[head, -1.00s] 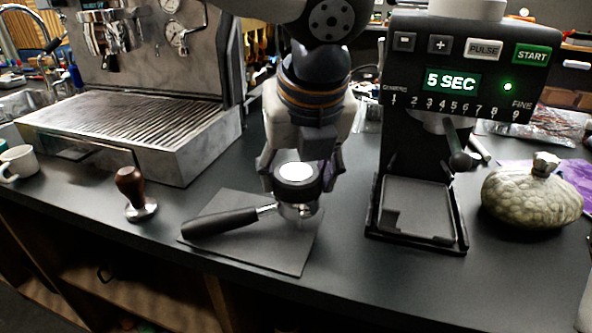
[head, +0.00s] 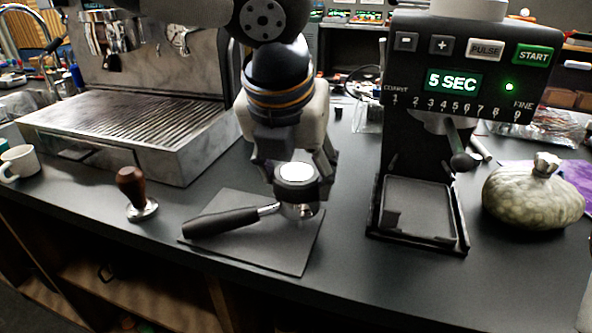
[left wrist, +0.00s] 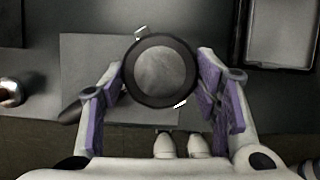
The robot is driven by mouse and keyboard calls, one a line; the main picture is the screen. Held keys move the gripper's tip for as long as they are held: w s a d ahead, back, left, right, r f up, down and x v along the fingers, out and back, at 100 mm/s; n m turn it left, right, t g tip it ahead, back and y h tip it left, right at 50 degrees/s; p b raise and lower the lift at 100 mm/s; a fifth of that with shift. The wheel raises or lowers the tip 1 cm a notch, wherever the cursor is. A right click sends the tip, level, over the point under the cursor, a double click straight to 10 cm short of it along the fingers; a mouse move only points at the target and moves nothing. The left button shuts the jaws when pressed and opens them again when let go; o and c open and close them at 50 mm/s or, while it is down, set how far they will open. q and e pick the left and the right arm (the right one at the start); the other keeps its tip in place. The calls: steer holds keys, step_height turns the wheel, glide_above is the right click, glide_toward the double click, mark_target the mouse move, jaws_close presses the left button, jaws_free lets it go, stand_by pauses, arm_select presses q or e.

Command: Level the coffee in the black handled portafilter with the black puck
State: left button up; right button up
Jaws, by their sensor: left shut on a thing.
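The black handled portafilter (head: 221,222) lies on a dark mat, its handle pointing left and its metal basket at the right end. The black puck (head: 297,173), with a pale shiny top, sits at the basket's mouth; whether it touches the coffee is hidden. My left gripper (head: 296,182) comes down from above and is shut on the puck. In the left wrist view the round puck (left wrist: 160,71) lies between the two purple-padded fingers, and part of the handle (left wrist: 71,112) shows at left. The coffee is hidden under the puck. My right gripper is not in view.
The dark mat (head: 285,257) lies near the counter's front edge. A wooden-handled tamper (head: 131,184) stands to the left, before the espresso machine (head: 190,150).

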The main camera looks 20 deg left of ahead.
arm_select(q)
steer(key=shift+r, duration=4.05)
